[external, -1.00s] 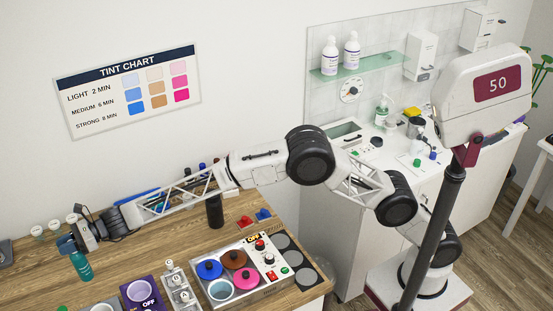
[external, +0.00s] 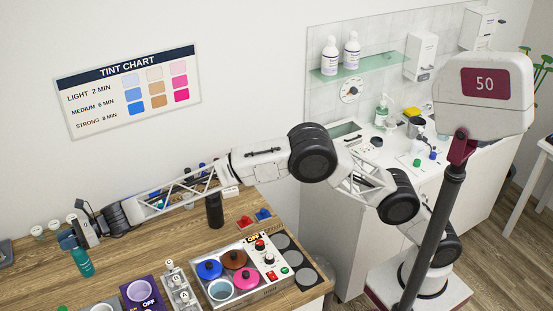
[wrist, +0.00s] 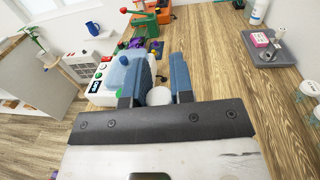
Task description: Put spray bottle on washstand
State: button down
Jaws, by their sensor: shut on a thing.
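The spray bottle appears to be the teal bottle (external: 84,263) at the lower left of the external view, with its upper part hidden by my gripper. My gripper (external: 70,242) is shut on it, and the bottle hangs roughly upright by the wooden counter. In the wrist view, my blue fingers (wrist: 160,84) show with a pale round thing between them that I cannot name. The washstand (external: 335,235) is the white cabinet at the right, far from my gripper. Its top carries a basin, a pump bottle (external: 381,112) and small items.
The wooden counter (external: 150,240) holds a dark bottle (external: 215,210), a panel of coloured pots (external: 285,296) and a purple warmer (external: 140,292). A glass shelf (external: 370,64) with two white bottles hangs above the washstand. A display (external: 489,83) on a dark pole stands at the right.

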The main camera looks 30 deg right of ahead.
jog(key=w+d+r+m+t, duration=0.2)
jog(key=w+d+r, duration=0.35)
jog(key=d, duration=0.35)
jog(key=w+d+r+m+t, duration=0.1)
jog(key=w+d+r+t, duration=0.2)
jog(key=w+d+r, duration=0.35)
jog(key=w+d+r+m+t, duration=0.2)
jog(key=w+d+r, duration=0.3)
jog(key=d, duration=0.5)
jog(key=w+d+r+m+t+h, duration=0.1)
jog(key=d+r+m+t+h, duration=0.1)
jog(key=d, duration=0.9)
jog(key=w+d+r+m+t+h, duration=0.2)
jog(key=d+t, duration=0.2)
jog(key=d, duration=0.8)
jog(key=w+d+r+m+t+h, duration=0.2)
jog(key=d+t, duration=0.1)
jog(key=d, duration=0.9)
jog(key=shift+w+d, duration=0.15)
jog(key=shift+d, duration=0.1)
jog(key=shift+r, duration=0.1)
